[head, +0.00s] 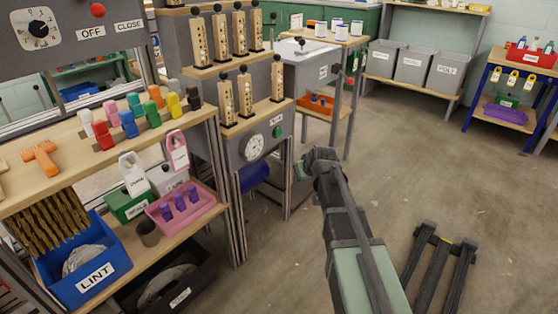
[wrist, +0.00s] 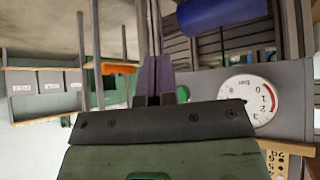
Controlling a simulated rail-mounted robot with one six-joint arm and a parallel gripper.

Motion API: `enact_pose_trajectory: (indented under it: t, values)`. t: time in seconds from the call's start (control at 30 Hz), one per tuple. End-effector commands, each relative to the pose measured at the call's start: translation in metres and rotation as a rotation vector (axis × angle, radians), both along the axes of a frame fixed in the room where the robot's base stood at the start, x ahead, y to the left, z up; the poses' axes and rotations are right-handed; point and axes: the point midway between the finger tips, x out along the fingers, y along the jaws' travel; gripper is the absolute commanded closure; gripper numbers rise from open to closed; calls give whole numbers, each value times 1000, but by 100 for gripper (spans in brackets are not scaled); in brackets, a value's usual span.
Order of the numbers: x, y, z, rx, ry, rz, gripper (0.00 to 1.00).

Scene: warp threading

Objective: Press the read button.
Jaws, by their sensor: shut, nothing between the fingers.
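A round green button (head: 277,132) sits on the grey panel (head: 284,146), right of a white dial gauge (head: 254,147). I can read no label by it, so I cannot tell if it is the read button. My gripper (head: 303,170) is in front of the panel, below and right of the button, apart from it. In the wrist view, which is upside down, the fingers (wrist: 153,75) are together and empty. The gauge (wrist: 246,101) shows there at right, and a green round part (wrist: 182,94) is partly hidden behind the gripper.
Wooden lever posts (head: 246,95) stand on ledges above the panel. A shelf at left holds coloured pegs, a pink tray (head: 210,200) and a blue LINT bin (head: 97,272). A table (head: 328,111) stands behind.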

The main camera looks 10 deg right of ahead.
Motion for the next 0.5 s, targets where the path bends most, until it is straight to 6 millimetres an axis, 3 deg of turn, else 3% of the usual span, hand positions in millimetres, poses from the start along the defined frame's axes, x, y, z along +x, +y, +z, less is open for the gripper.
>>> enact_pose_trajectory:
  t: [0.03,0.07,0.13,0.2,0.33,0.5]
  values:
    - [25,-7,-35,-22,-72,13,100]
    - [39,-10,-39,-40,-125,24,100]
    - [69,-19,-34,-95,-255,48,100]
    - [92,-24,-8,-155,-371,64,100]
    - [110,-31,21,-260,-526,79,100]
    - [113,-35,33,-344,-591,99,100]
